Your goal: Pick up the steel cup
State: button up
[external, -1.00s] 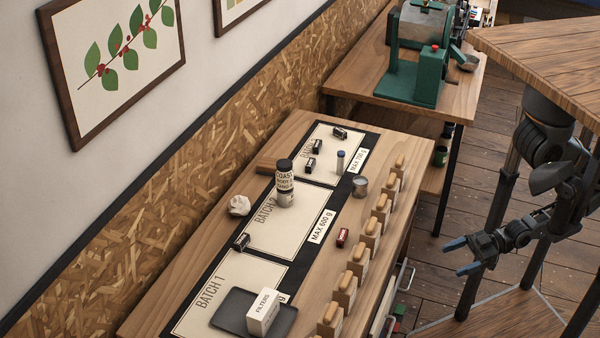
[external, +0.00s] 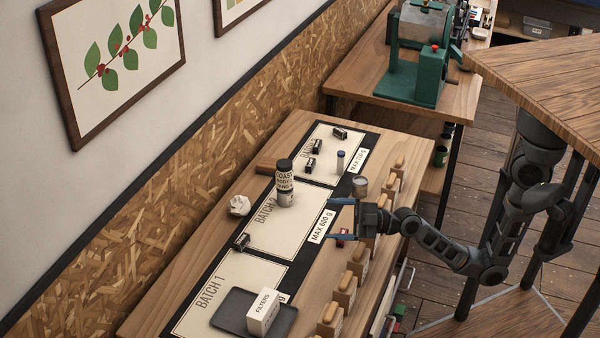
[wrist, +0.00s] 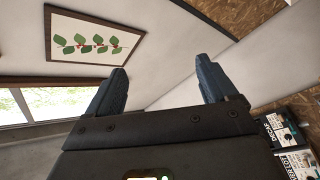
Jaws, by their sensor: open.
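My gripper (external: 341,219) is open and empty. It reaches over the table's front edge with its blue fingers pointing left, just nearer the camera than the cup and apart from it. In the wrist view my two fingers (wrist: 164,85) are spread with nothing between them. The cup does not show in the wrist view.
A row of wooden-topped blocks (external: 358,256) lines the front edge.

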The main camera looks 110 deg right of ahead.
jog(key=w+d+f+n+g+y+b, duration=0.3)
jog(key=w+d+n+g+y, duration=0.25)
jog(key=d+n, duration=0.35)
jog(key=n+g+b, duration=0.3)
jog(key=n+g, duration=0.2)
jog(key=g, duration=1)
send_over(360, 187)
jog(key=s+d, duration=0.2)
jog(key=d, duration=0.1)
notch_tip(360, 187, down, 10)
jog(key=shift+t+h, duration=0.25)
jog(key=shift+h, duration=0.2)
jog(key=f, duration=0.8)
jog(key=shift+w+a, duration=0.35)
jog(key=shift+r, duration=0.1)
jog(key=c, duration=1.2)
